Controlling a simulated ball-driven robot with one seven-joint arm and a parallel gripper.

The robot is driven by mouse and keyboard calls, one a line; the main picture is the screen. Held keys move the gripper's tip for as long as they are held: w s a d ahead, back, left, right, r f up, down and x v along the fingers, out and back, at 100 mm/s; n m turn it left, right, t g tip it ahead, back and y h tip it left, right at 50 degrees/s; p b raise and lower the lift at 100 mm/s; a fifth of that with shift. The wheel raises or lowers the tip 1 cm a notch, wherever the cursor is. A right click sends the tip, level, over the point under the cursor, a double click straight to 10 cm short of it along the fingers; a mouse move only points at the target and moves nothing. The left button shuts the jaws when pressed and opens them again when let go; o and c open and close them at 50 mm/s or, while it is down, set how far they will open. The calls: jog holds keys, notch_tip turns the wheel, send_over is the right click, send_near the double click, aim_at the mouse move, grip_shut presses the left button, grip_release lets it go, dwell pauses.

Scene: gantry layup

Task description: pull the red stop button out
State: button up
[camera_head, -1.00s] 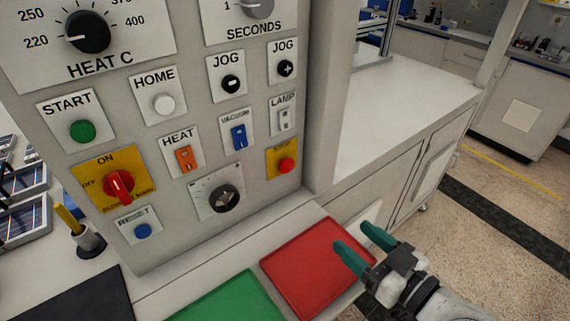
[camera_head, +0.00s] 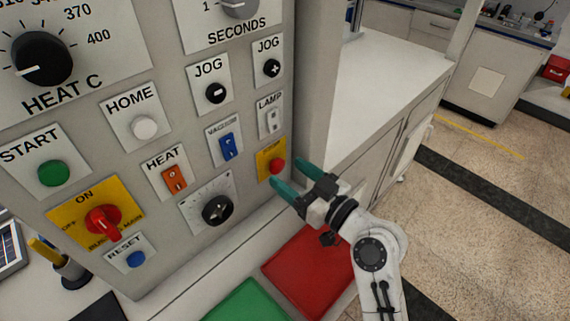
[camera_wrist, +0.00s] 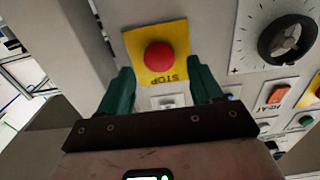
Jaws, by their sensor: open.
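The red stop button (camera_head: 278,166) sits on a yellow plate (camera_head: 265,172) at the lower right of the control panel. In the wrist view the button (camera_wrist: 159,57) is a round red cap on its yellow plate (camera_wrist: 135,42), marked STOP and seen upside down. My gripper (camera_head: 290,174) has two teal fingers, spread apart, in front of the panel close to the button. In the wrist view the open fingers (camera_wrist: 161,88) lie to either side of the button, a little below it in the picture. Nothing is between them, and I cannot see contact with the button.
The LAMP switch (camera_head: 272,120) is just above the stop plate, and a black dial (camera_head: 217,209) is to its left. A red tray (camera_head: 310,270) and a green tray (camera_head: 250,303) lie on the ledge below. A white counter (camera_head: 385,85) stands to the right.

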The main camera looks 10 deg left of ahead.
aim_at(274, 164)
jog(key=shift+x, duration=1.2)
jog(key=shift+c, duration=0.3)
grip_shut()
